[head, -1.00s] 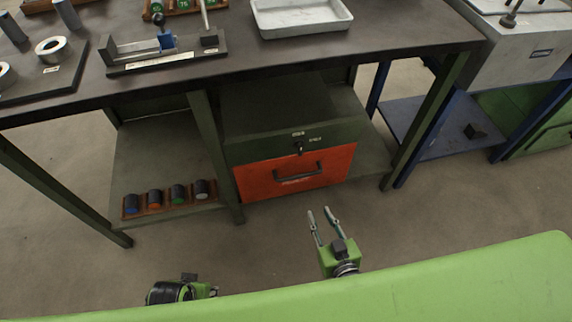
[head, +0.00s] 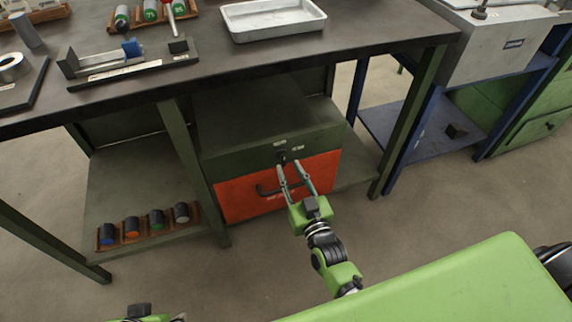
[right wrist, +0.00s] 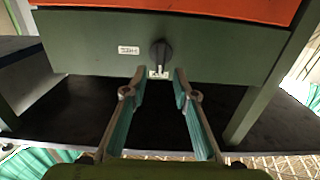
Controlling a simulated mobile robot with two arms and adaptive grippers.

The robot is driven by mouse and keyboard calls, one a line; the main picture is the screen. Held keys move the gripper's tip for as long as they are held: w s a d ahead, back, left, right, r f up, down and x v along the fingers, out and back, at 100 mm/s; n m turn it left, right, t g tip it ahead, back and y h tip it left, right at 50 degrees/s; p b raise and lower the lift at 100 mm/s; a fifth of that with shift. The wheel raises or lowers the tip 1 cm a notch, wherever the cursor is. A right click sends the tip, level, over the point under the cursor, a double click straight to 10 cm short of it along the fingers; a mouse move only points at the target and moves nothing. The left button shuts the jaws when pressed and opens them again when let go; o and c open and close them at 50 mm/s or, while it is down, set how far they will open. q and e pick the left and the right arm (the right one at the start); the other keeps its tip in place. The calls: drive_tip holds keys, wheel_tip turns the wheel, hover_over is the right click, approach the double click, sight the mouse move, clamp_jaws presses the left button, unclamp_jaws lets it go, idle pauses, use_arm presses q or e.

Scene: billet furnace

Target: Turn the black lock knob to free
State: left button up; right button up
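The black lock knob (head: 281,155) is on the green panel (head: 318,142) above the orange drawer front (head: 237,198). In the right wrist view, the knob (right wrist: 160,52) is a dark bar, roughly upright in the picture, with a small label at its lower end. My right gripper (head: 289,166) is open, its fingertips just short of the knob. In the right wrist view the two fingers (right wrist: 159,74) are apart and empty, roughly centred on the knob. Only part of my left gripper (head: 140,312) shows at the bottom edge; its fingers cannot be made out.
The drawer handle (head: 281,189) lies behind my right gripper. The dark tabletop (head: 215,75) overhangs the cabinet and bears a white tray (head: 272,18). A rack of coloured cylinders (head: 148,228) stands on the lower shelf at left. A table leg (head: 408,130) stands right of the cabinet.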

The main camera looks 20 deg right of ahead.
sight(284, 159)
drive_tip(key=shift+w, duration=1.8)
use_arm(q)
drive_tip(key=shift+s+r, duration=0.25)
drive_tip(key=shift+r, duration=0.35)
use_arm(e)
clamp_jaws()
